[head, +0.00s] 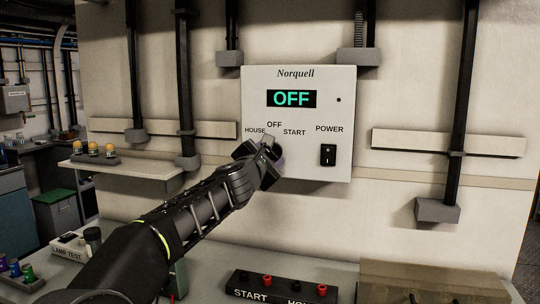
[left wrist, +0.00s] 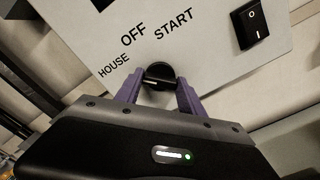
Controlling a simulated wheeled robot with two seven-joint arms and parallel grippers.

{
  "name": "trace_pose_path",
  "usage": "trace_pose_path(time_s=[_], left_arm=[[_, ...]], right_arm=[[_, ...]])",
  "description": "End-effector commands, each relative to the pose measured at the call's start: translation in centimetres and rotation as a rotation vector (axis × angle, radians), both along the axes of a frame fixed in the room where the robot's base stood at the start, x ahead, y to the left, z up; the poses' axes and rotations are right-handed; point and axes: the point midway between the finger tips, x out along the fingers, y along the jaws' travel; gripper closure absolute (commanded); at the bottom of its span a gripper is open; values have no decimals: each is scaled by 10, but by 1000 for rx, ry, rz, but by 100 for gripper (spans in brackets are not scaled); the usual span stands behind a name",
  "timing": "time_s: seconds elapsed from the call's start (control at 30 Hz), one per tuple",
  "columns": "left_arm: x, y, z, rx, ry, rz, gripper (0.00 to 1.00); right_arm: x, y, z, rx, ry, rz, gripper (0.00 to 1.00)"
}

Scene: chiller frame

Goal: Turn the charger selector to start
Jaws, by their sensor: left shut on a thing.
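The charger panel (head: 297,165) is a pale wall box marked Norquell, with its display (head: 291,99) reading OFF in green. Its labels HOUSE, OFF and START arc around the selector knob, which my left gripper hides in the head view. In the left wrist view the round black selector knob (left wrist: 160,74) sits between the purple fingers of my left gripper (left wrist: 158,92), which is shut on it. A pale mark shows on the knob's left, on the HOUSE side; its exact setting is hard to tell. My left gripper (head: 268,150) reaches the panel's lower left. My right gripper is out of view.
A black power rocker (head: 328,155) is on the panel right of the knob; it also shows in the left wrist view (left wrist: 250,23). Below stand a black terminal block (head: 281,287) and a lamp test box (head: 73,246). Conduits and rails line the wall.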

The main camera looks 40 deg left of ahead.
Motion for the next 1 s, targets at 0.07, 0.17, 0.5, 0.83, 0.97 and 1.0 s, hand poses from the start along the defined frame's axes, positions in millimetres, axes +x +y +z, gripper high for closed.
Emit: trace_pose_path(time_s=[0.07, 0.17, 0.5, 0.83, 0.97, 1.0], left_arm=[[0, 0, 0, 0, 1, -1, 78], [0, 0, 0, 0, 1, -1, 86], [0, 0, 0, 11, 5, -1, 95], [0, -1, 0, 123, 44, -2, 95], [0, -1, 0, 208, 74, -1, 95], [0, -1, 1, 238, 84, -2, 95]], right_arm=[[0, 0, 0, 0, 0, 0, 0], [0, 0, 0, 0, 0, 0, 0], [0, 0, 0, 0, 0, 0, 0], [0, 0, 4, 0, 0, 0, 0], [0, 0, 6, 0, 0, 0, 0], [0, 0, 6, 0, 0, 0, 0]])
